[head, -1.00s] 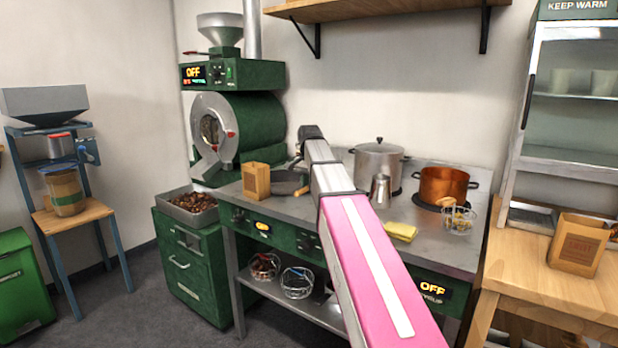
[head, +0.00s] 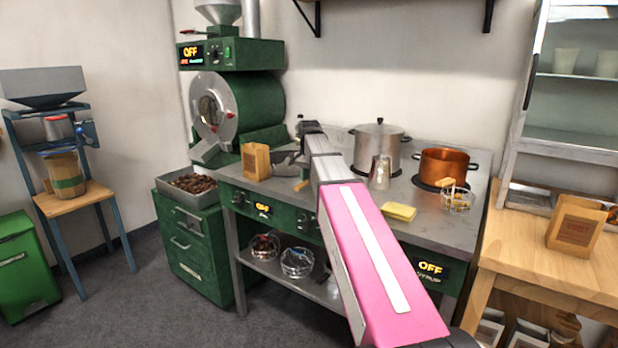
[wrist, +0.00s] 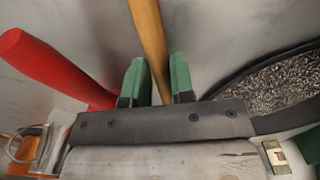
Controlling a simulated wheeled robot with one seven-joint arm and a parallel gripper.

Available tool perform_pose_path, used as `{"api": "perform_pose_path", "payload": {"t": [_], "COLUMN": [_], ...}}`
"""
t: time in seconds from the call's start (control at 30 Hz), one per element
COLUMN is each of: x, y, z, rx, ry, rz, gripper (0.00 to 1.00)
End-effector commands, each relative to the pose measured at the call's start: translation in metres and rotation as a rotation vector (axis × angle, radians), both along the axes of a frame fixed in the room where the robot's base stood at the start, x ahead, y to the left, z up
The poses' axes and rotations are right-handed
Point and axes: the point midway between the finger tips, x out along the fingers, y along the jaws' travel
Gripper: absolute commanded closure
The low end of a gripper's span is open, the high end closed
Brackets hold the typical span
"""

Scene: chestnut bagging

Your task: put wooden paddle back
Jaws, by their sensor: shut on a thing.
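My gripper (wrist: 158,82) is shut on the wooden paddle (wrist: 148,30), with its green fingertips on either side of the round light-brown handle. The handle runs up out of the wrist view, so its far end is hidden there. In the head view a short piece of the wooden paddle (head: 301,186) shows just left of my arm, over the steel counter (head: 345,173). My gripper itself is mostly hidden behind my pink and grey arm in that view.
A thick red handle (wrist: 45,65) lies left of my fingers, and a dark-rimmed pan (wrist: 285,85) with grainy contents is at right. A paper bag (head: 256,162) stands left of my arm. A steel pot (head: 378,152), steel jug (head: 380,175), copper pot (head: 443,168) and yellow cloth (head: 398,211) stand right.

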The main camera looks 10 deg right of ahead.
Motion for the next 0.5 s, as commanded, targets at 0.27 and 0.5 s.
{"api": "perform_pose_path", "payload": {"t": [0.27, 0.5], "x": [0.0, 0.0], "y": [0.0, 0.0], "z": [-0.0023, -0.0065], "rx": [0.0, 0.0], "ry": [0.0, 0.0], "rz": [0.0, 0.0], "gripper": [1.0, 1.0]}}
